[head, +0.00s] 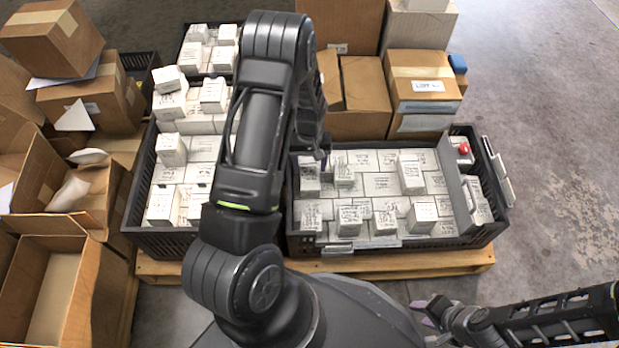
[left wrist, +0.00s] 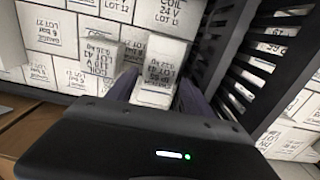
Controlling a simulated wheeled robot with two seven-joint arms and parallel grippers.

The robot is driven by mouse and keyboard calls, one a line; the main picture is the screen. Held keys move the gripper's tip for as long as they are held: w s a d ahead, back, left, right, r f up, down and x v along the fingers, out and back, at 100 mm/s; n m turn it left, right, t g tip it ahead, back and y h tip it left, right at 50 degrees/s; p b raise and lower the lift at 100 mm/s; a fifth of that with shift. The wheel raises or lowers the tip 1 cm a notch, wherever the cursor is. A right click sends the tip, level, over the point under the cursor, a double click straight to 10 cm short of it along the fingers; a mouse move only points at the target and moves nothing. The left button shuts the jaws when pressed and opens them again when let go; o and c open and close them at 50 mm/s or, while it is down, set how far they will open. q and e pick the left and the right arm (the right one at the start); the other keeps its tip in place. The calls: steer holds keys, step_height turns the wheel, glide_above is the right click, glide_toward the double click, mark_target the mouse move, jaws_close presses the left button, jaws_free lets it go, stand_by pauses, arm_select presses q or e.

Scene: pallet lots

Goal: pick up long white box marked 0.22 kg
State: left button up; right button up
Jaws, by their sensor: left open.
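A long white box (left wrist: 160,66) stands upright in the left wrist view. Its printed side seems to read 0.22 kg, partly blurred. My left gripper (left wrist: 157,92) is open, with a dark finger on each side of this box; I cannot tell whether they touch it. In the head view, what looks like the same box (head: 309,182) stands at the left end of the right black crate (head: 292,215), below my left gripper (head: 314,156), whose fingers are largely hidden there. My right gripper (head: 428,311) is low at the right, away from the crates; its jaw opening is unclear.
Several similar white boxes stand on a layer of flat white boxes in the right crate. A neighbouring box (left wrist: 101,58) is close to the left finger. The crate wall (left wrist: 232,50) rises close on the right. Another black crate (head: 140,190) stands at left; cardboard boxes (head: 355,95) stand behind.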

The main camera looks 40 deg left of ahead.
mark_target(309, 173)
arm_select(q)
steer(key=shift+f, duration=0.25)
step_height(309, 173, down, 5)
steer(key=b, duration=0.2)
steer(key=shift+a+b, duration=0.1)
steer(key=shift+b, duration=0.25)
steer(key=shift+c, duration=0.2)
steer(key=c, duration=1.2)
